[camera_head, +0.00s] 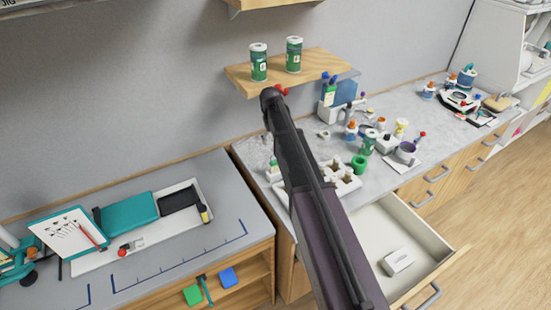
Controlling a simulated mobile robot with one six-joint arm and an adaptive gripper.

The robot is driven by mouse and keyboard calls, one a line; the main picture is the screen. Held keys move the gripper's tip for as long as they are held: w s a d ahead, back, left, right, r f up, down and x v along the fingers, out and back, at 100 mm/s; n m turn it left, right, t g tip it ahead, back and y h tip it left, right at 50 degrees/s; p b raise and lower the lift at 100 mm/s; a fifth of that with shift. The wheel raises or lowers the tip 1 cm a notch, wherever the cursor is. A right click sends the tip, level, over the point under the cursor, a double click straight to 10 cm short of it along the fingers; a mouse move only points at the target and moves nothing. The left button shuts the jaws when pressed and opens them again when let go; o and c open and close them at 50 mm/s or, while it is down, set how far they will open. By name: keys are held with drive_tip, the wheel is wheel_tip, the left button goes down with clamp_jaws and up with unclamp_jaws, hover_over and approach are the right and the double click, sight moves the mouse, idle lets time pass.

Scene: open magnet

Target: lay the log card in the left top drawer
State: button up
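A wooden-fronted drawer (425,240) stands pulled out under the grey counter at the right, left of the other drawer fronts there. Its pale inside is mostly bare. A small white box-like thing (398,262) with a dark mark lies in it. I cannot tell any thing for certain as the log card. A white sheet with dark marks (66,230) lies tilted on a teal-edged board at the far left, with a red pen across it. My dark arm crosses the middle of the view and hides part of the counter and drawer. My gripper does not show.
A wooden shelf (300,72) with two green cans hangs above the counter (450,125), which is crowded with bottles, a white holed block (340,177) and cups. A lower grey bench (190,245) at left holds a white tray with teal and black things. Floor is clear at right.

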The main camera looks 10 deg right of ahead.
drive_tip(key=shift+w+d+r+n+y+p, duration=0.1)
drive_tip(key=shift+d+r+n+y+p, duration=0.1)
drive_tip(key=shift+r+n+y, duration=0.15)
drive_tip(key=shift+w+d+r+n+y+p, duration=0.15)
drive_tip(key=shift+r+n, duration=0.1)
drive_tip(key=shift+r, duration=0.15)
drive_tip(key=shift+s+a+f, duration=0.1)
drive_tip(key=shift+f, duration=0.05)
drive_tip(key=b, duration=0.9)
hover_over(275, 164)
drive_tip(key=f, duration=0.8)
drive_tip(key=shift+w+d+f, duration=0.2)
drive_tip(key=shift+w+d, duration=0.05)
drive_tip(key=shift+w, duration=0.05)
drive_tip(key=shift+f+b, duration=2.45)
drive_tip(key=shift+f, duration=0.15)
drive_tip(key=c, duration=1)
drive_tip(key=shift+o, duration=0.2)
